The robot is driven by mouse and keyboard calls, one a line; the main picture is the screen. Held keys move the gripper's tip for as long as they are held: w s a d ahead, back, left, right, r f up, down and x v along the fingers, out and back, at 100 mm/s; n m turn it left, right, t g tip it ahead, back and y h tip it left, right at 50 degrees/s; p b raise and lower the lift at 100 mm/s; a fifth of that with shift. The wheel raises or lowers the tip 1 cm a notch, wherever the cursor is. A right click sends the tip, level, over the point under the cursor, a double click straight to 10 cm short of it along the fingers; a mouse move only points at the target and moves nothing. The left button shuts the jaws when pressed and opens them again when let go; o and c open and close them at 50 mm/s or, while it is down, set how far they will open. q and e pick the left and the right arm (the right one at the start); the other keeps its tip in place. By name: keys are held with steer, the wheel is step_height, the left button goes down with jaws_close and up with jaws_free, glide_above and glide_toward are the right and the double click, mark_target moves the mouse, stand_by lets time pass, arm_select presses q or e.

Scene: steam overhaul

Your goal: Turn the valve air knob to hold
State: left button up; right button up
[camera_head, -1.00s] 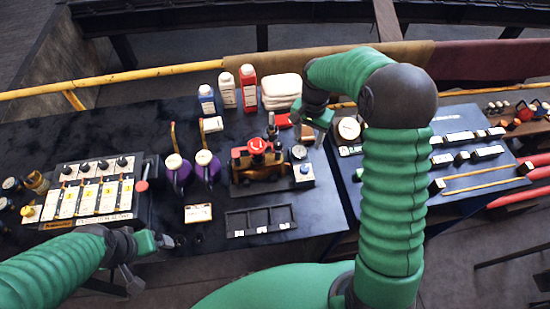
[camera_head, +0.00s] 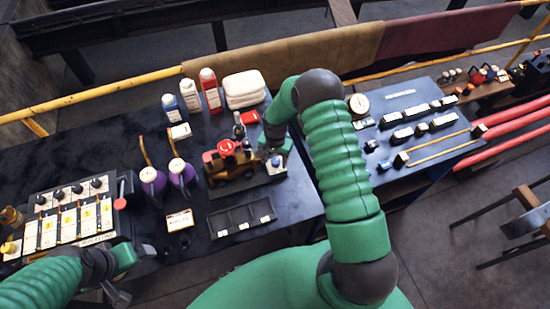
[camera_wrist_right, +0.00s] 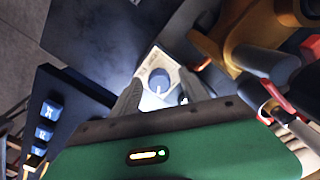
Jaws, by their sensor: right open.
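A blue round knob on a small pale block (camera_head: 276,169) stands at the right end of a brown and red engine model (camera_head: 228,167) on the dark bench. I take it as the valve air knob; in the right wrist view the knob (camera_wrist_right: 160,82) lies between and just beyond the fingertips. Any marks around it are too small to read. My right gripper (camera_head: 275,148) is just above it; in the right wrist view its fingers (camera_wrist_right: 162,92) are apart and empty. My left gripper (camera_head: 128,258) hangs by the panel at the front left; its fingers are unclear.
A black divided tray (camera_head: 241,220) lies in front of the engine. Purple jugs (camera_head: 153,183) stand left of it, bottles (camera_head: 210,90) and folded white towels (camera_head: 244,89) behind. A second bench (camera_head: 400,100) with switches is at right, across a gap.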

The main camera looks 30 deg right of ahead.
steer(key=shift+d, duration=0.1)
steer(key=shift+c, duration=0.2)
steer(key=shift+f, duration=0.1)
steer(key=c, duration=0.5)
jaws_close()
